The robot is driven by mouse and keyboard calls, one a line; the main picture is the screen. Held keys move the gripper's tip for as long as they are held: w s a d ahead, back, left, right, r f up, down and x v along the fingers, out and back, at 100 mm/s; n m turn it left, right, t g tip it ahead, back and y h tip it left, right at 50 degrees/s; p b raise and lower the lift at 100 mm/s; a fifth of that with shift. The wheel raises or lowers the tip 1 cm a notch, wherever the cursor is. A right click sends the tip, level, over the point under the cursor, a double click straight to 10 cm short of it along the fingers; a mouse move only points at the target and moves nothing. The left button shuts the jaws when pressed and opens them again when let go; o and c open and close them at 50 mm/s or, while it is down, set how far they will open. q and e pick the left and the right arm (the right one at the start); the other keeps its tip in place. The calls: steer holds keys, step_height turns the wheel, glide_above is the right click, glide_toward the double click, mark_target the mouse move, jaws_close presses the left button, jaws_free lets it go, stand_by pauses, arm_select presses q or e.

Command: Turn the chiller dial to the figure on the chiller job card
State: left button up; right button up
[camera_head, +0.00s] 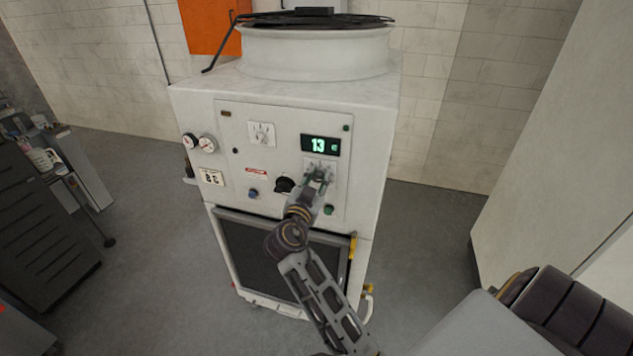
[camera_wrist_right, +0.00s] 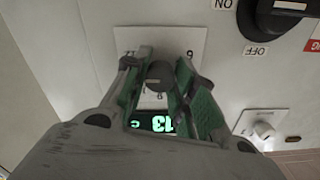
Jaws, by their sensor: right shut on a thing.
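The chiller (camera_head: 190,110) is a white cabinet with a control panel on its front. Its green display (camera_head: 320,145) reads 13; it shows upside down in the right wrist view (camera_wrist_right: 152,122). My right gripper (camera_head: 320,174) is at the panel just below the display. In the right wrist view its green-padded fingers (camera_wrist_right: 160,78) are shut around the dark round chiller dial (camera_wrist_right: 158,73). The dial's white scale plate (camera_wrist_right: 165,42) shows some figures, partly hidden by the fingers. My left gripper is out of view.
A black rotary switch (camera_head: 284,185) marked ON and OFF sits left of my right gripper. A small white knob (camera_head: 262,134) is higher up. Two round gauges (camera_head: 207,143) are at the left edge. A dark drawer cabinet (camera_head: 40,220) stands far left. Open floor lies between.

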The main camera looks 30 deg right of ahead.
steer(key=n, duration=0.3)
steer(key=shift+f+b, duration=0.1)
steer(key=shift+b, duration=0.2)
steer(key=shift+n, duration=1.8)
steer(key=shift+n+p, duration=0.5)
steer(key=shift+n, duration=0.7)
steer(key=shift+n+p, duration=0.35)
steer(key=shift+n, duration=0.55)
steer(key=shift+n+p, duration=0.45)
steer(key=shift+n, duration=0.35)
steer(key=n+p, duration=0.2)
steer(key=n, duration=0.1)
steer(key=shift+n, duration=0.3)
steer(key=n+p, duration=0.4)
steer(key=n, duration=0.1)
steer(key=shift+n+p, duration=0.9)
steer(key=shift+n, duration=0.3)
arm_select(q)
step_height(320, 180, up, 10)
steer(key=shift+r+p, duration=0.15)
steer(key=shift+p, duration=0.2)
arm_select(e)
steer(key=shift+n, duration=1.4)
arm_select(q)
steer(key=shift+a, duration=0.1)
arm_select(e)
steer(key=shift+f, duration=0.1)
